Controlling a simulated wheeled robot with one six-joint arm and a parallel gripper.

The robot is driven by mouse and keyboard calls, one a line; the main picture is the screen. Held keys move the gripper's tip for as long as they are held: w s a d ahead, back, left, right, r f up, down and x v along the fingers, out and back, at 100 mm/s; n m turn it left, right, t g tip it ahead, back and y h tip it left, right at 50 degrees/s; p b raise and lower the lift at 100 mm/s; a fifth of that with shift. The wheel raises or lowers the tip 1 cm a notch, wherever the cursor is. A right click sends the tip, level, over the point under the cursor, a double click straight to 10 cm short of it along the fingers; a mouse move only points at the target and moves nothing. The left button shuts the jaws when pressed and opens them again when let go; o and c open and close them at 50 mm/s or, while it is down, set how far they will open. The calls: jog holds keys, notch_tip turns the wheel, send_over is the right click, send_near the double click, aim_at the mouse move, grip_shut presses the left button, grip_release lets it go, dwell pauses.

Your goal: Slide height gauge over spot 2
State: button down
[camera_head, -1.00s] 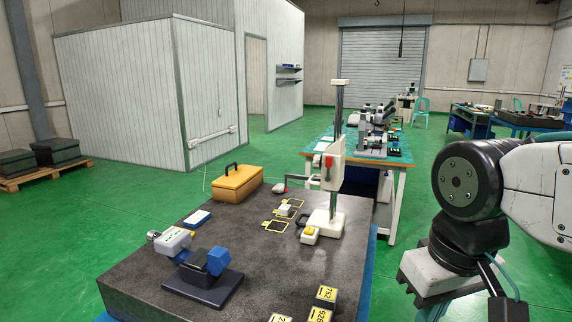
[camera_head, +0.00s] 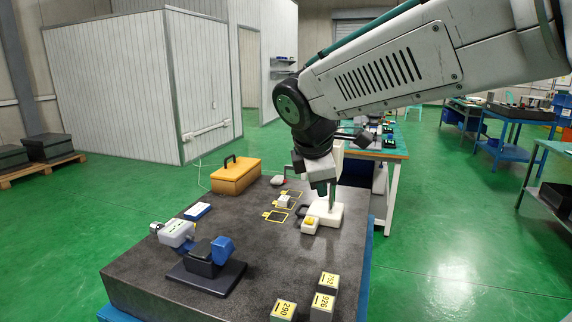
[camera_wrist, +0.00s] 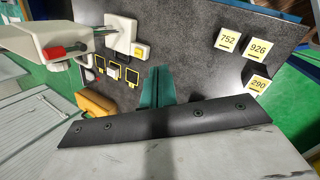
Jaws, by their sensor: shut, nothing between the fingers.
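The white height gauge stands on the dark granite table; its base (camera_head: 328,214) shows in the head view, and my arm hides most of its column. In the wrist view its white upper part (camera_wrist: 52,36) is at the left and its base (camera_wrist: 122,36) at the top. Several yellow-framed spots lie left of the base, including a bare dark one (camera_head: 275,215) at the front and one with a small white block (camera_head: 284,201). I cannot read their numbers. My gripper (camera_head: 322,192) is shut and empty, above the table close to the gauge in the head view.
A blue-and-white device on a dark stand (camera_head: 207,272) is at the table's front left. Several numbered blocks, such as 752 (camera_head: 328,281), stand at the front right. A yellow case (camera_head: 236,176) is at the back left. The middle of the table (camera_head: 265,250) is clear.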

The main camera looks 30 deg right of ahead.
jog(key=w+a+r+n+t+h, duration=0.1)
jog(key=w+n+t+h, duration=0.15)
jog(key=w+n, duration=1.4)
jog(key=w+d+f+m, duration=0.3)
jog(key=w+d+f, duration=0.3)
jog(key=w, duration=0.4)
jog(key=shift+w+d+f, duration=0.25)
jog(key=shift+w+d, duration=0.15)
jog(key=shift+d, duration=0.5)
jog(key=shift+t, duration=0.25)
jog(key=shift+w+d, duration=0.6)
